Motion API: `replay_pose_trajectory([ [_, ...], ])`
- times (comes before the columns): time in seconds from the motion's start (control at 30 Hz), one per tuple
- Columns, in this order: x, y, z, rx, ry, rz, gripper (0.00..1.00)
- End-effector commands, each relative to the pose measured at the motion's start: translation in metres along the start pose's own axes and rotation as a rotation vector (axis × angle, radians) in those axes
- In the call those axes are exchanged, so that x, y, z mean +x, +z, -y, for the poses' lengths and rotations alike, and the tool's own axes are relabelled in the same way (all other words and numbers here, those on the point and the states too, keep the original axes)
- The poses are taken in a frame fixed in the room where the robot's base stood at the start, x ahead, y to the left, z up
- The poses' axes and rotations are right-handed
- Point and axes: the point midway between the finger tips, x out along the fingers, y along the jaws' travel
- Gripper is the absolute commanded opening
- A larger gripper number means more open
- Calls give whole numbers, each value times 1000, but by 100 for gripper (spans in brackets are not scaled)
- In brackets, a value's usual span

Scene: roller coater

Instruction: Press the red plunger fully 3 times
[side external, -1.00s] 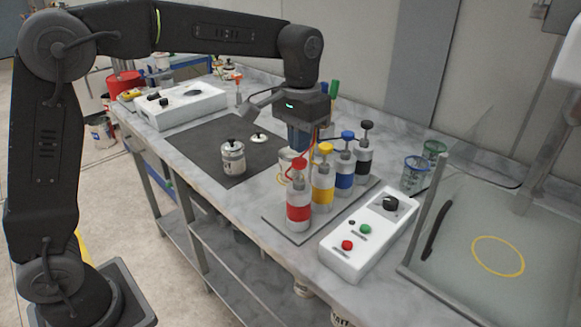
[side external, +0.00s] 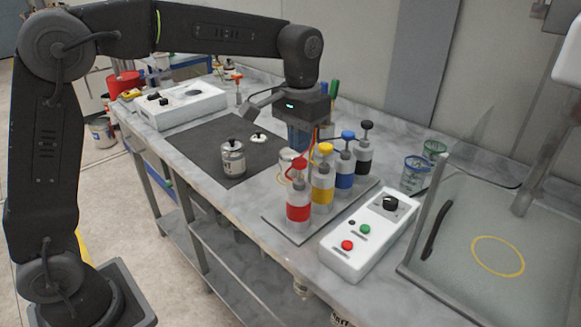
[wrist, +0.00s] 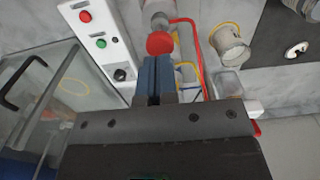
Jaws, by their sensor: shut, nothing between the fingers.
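The red plunger (side external: 299,164) is the round red top of the red-banded bottle (side external: 298,207), at the front left of a row of pump bottles. It also shows as a red disc in the wrist view (wrist: 160,43), just past my fingertips. My gripper (side external: 299,148) points down over the plunger, with its blue fingers shut and empty; they also show in the wrist view (wrist: 154,62). The tips are very close to the plunger, and I cannot tell whether they touch it. The plunger's stem is partly hidden.
Yellow (side external: 322,186), blue (side external: 345,168) and black (side external: 364,154) pump bottles stand close behind on the same plate. A white control box (side external: 362,250) is to the right. A metal can (side external: 232,160) stands on the dark mat (side external: 195,137). A glass-walled tray (side external: 470,290) is at far right.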

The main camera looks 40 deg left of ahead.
Motion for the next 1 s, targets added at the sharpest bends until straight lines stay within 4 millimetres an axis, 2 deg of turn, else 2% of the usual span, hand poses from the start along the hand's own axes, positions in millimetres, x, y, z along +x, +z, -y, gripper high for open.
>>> replay_pose_trajectory([
  [1.0,29,0,0,0,0,1,0],
])
